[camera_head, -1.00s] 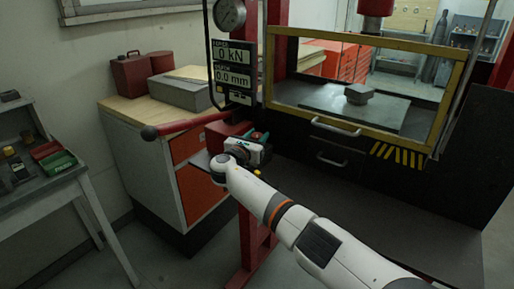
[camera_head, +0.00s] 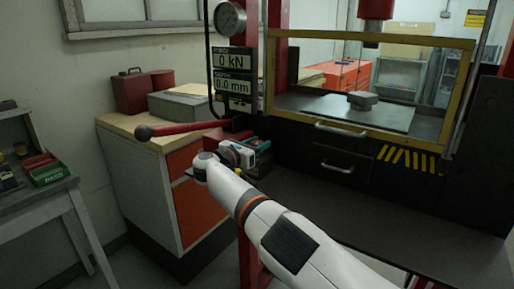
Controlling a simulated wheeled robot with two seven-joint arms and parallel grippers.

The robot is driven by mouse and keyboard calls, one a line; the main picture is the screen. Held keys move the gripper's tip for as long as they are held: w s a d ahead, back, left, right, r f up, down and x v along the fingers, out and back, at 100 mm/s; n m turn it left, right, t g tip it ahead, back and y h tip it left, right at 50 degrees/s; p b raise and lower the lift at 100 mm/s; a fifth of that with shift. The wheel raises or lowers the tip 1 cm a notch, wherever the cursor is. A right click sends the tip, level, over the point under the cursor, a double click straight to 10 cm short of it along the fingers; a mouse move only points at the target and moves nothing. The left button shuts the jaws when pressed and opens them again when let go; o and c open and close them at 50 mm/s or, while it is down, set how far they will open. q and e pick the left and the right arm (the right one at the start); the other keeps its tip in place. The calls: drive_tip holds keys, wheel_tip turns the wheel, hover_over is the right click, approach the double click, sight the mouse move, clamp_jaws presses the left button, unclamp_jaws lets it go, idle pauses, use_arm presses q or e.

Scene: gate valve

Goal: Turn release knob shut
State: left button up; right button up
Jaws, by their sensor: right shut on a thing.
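My right arm reaches in from the lower right to the press's pump, and my right gripper (camera_head: 262,148) is at the front of the red pump block (camera_head: 225,136). The gripper is shut, its jaws at the spot of the release knob. The knob itself is mostly hidden behind the gripper and wrist, so its angle cannot be told. The red pump lever (camera_head: 185,128) with a dark ball end sticks out to the left, above the wrist. My left gripper is not in view.
The yellow-framed press guard (camera_head: 370,38) stands behind, with a grey block (camera_head: 362,100) inside. The display (camera_head: 234,72) reads 0 kN and 0.0 mm, under a round gauge (camera_head: 230,18). An orange-drawered cabinet (camera_head: 150,180) is close at left. The dark bench top (camera_head: 400,215) at right is clear.

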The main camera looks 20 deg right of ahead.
drive_tip(key=o, duration=1)
drive_tip(key=shift+d, duration=0.1)
drive_tip(key=shift+c, duration=0.2)
drive_tip(key=p+v, duration=0.1)
drive_tip(key=v, duration=1.1)
drive_tip(key=shift+f, duration=0.1)
drive_tip(key=shift+w, duration=0.1)
